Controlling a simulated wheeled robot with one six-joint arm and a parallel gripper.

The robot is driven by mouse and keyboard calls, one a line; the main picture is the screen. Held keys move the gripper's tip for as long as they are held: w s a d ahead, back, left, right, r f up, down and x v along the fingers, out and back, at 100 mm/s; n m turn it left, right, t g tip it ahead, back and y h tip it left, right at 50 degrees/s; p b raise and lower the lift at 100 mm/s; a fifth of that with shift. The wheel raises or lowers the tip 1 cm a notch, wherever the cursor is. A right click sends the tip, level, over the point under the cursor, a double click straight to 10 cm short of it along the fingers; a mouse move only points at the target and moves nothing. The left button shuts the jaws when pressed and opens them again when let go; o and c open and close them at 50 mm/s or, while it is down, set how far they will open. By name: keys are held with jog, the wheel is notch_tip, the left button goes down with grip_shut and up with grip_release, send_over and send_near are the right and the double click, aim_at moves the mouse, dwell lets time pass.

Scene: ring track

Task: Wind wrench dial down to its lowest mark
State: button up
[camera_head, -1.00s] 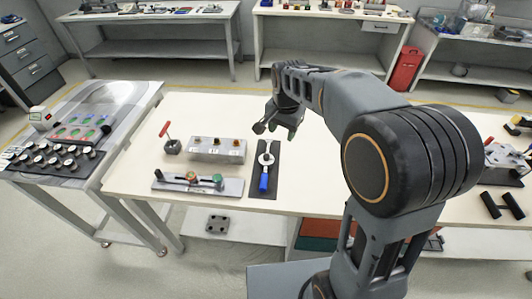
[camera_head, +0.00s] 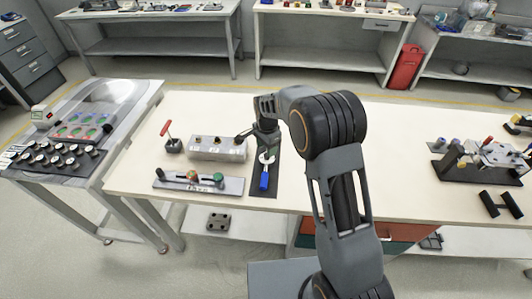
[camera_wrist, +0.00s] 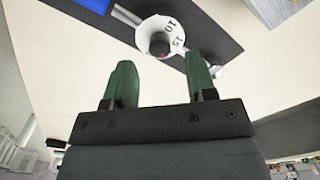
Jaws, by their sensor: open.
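The wrench (camera_head: 264,178) with a blue handle lies on a dark mat (camera_head: 263,193) on the white table. In the wrist view its round white dial (camera_wrist: 160,34) shows the marks 10 and 15 and a dark knob with a red spot at its centre. My gripper (camera_head: 268,150) is above the upper part of the wrench in the head view and partly hides it. In the wrist view my gripper (camera_wrist: 161,80) has its two green fingers wide apart with nothing between them. The dial lies just beyond the fingertips, apart from them.
A grey block with knobs (camera_head: 218,148) stands left of the mat. A fixture (camera_head: 490,158) stands at the far right. The table's middle right is clear.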

jog(key=shift+f, duration=1.9)
jog(key=shift+c, duration=0.4)
jog(key=c, duration=0.7)
jog(key=shift+a, duration=0.15)
jog(key=shift+c, duration=0.7)
